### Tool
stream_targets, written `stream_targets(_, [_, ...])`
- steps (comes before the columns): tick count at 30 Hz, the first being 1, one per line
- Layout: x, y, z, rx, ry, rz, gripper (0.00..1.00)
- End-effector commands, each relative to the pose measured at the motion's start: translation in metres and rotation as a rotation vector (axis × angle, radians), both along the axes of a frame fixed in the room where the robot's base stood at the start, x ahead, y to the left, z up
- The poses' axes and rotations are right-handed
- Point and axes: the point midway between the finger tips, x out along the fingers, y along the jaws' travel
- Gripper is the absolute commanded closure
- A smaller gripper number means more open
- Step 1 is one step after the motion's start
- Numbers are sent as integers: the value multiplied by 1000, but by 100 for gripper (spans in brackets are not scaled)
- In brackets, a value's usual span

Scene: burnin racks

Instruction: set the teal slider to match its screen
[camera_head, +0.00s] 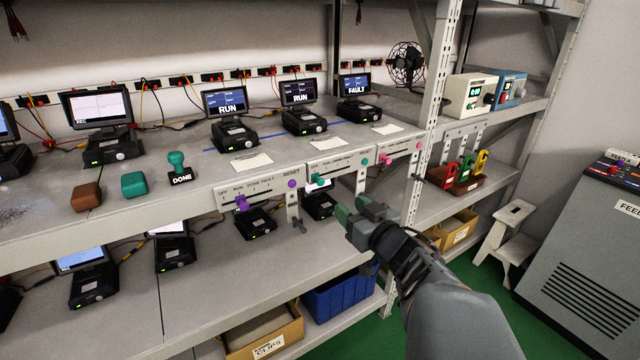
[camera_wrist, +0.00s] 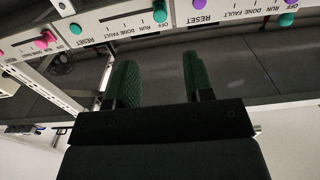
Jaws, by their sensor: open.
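The teal slider (camera_head: 317,180) is a small knob on the middle control panel (camera_head: 340,168) along the shelf's front edge. In the wrist view the teal slider (camera_wrist: 160,11) sits near the OFF end of its scale. A teal reset button (camera_wrist: 75,28) is at the panel's other end. The middle of three similar screens (camera_head: 298,92) above reads RUN; no marking shows which screen belongs to which panel. My gripper (camera_head: 356,208), with dark green fingers, is open and empty, below and right of the teal slider in the head view and apart from it.
A panel with a purple slider (camera_head: 242,203) is to the left, one with a pink slider (camera_head: 386,159) to the right. Other screens read RUN (camera_head: 225,103) and FAULT (camera_head: 354,84). A shelf post (camera_head: 436,75) stands right. A lower shelf holds a blue bin (camera_head: 340,297).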

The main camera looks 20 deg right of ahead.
Motion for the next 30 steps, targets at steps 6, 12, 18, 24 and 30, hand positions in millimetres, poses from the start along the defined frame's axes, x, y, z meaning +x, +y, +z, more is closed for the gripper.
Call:
stream_targets(6, [22, 4, 7, 5, 8, 4, 53])
stream_targets(12, [64, 9, -1, -1, 3, 4, 53])
stream_targets(18, [98, 13, -1, -1, 3, 1, 53])
stream_targets(24, [121, 15, 0, -2, 3, 0, 53])
stream_targets(30, [130, 16, 0, -2, 3, -2, 53])
